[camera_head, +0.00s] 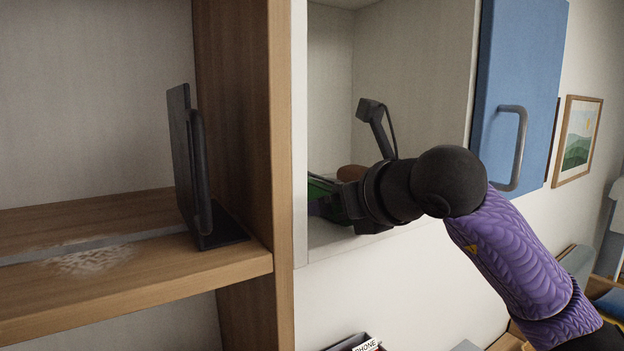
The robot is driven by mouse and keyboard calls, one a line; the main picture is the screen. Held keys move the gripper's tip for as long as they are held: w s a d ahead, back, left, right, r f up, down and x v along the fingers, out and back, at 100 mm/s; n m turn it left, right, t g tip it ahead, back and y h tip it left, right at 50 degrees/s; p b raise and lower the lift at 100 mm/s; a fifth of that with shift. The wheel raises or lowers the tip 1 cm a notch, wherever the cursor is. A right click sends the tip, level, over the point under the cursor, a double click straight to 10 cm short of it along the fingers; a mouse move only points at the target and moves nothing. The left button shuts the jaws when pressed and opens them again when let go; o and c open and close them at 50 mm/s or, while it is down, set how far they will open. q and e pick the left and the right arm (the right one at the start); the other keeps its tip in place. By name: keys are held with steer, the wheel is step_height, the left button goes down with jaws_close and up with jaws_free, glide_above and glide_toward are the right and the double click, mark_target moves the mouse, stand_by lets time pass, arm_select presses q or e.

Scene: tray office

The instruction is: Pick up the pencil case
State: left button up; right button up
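My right arm comes in from the right and reaches into an open white wall cabinet (410,55). My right gripper (345,200) is low inside it, close to the cabinet's left wall. The wrist hides most of its fingers, so I cannot tell whether it is open or shut. A partly hidden green and purple thing (318,192) shows beside the gripper. I cannot tell whether it is the pencil case or whether the gripper touches it. A brown rounded thing (350,172) shows just behind the gripper. My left gripper is not in view.
The cabinet's blue door (520,90) stands open on the right, with a grey handle close to my arm. A wooden shelf (130,280) on the left holds a black bookend-like stand (185,160). A box labelled "PHONE" (366,345) shows below. A framed picture (578,140) hangs at right.

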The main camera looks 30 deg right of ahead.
steer(key=shift+d+f, duration=0.1)
steer(key=shift+d, duration=0.1)
jaws_close()
stand_by(0.3)
